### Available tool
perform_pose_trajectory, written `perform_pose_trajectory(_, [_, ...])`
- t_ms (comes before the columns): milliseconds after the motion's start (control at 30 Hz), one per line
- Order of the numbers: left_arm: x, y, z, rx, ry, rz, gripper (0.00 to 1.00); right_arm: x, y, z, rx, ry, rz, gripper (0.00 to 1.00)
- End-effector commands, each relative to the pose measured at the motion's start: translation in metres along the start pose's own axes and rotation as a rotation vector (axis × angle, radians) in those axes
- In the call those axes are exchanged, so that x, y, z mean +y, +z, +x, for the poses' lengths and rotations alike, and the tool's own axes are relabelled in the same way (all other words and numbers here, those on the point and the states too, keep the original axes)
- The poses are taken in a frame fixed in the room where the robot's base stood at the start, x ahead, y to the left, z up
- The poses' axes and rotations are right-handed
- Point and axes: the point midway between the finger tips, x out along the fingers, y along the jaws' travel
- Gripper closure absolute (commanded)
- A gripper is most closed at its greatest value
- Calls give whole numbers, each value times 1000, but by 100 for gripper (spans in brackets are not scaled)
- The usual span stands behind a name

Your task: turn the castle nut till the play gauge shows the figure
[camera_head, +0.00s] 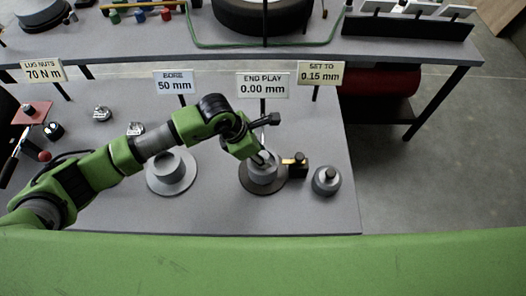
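My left gripper (262,159) reaches down onto the grey hub (262,175), which stands on a dark round base. The castle nut cannot be made out; the fingers cover the top of the hub. Whether the fingers are open or shut on something is too small to tell. The play gauge sign (263,85) behind the hub reads "END PLAY 0.00 mm". The sign to its right (320,73) reads "SET TO 0.15 mm". My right gripper is not in view.
A small black block with a yellow strip (297,165) stands close right of the hub, then a grey round part (326,181). Left is a grey cylinder on a disc (171,173) by the "BORE 50 mm" sign (174,82). Small metal parts lie farther left.

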Motion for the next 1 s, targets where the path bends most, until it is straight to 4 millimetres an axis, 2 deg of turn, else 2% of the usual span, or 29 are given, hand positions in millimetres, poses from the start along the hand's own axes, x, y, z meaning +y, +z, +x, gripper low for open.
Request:
perform_pose_trajectory(67, [0, 0, 7, 1, 0, 1, 66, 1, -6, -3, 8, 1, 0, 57])
perform_pose_trajectory(167, [0, 0, 13, 0, 0, 1, 66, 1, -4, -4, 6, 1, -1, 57])
perform_pose_trajectory(467, [0, 0, 15, 0, 1, 1, 66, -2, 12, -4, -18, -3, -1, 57])
perform_pose_trajectory(567, [0, 0, 15, 0, 1, 1, 92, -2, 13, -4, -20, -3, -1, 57])
perform_pose_trajectory(600, [0, 0, 15, 0, 1, 1, 95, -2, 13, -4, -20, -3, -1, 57])
perform_pose_trajectory(1000, [0, 0, 16, 1, 21, -48, 95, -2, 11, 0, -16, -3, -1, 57])
